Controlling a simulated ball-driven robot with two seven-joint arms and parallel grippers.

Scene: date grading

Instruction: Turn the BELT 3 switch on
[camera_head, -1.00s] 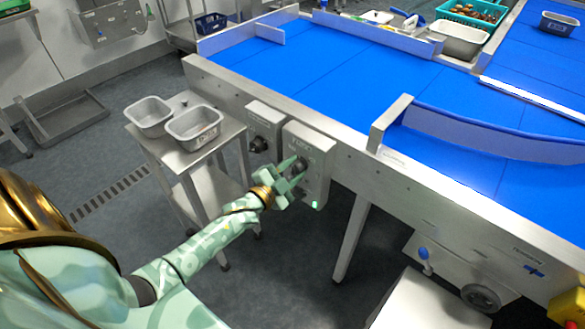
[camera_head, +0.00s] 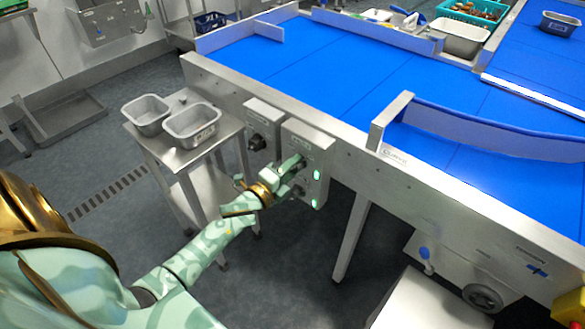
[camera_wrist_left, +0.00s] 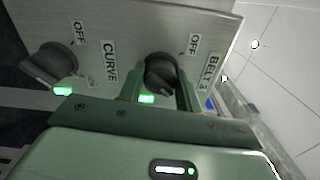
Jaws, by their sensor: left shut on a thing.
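The control box (camera_head: 308,140) on the side of the blue belt's frame carries two dark knobs, one above the other. My left gripper (camera_head: 296,172) is at its upper knob. My right gripper is out of view.
A smaller box with a dark knob (camera_head: 257,142) is mounted just left. A steel side table (camera_head: 172,153) with two grey tubs (camera_head: 192,126) stands left of it. The belt frame (camera_head: 400,180) runs to the right. Open floor lies below.

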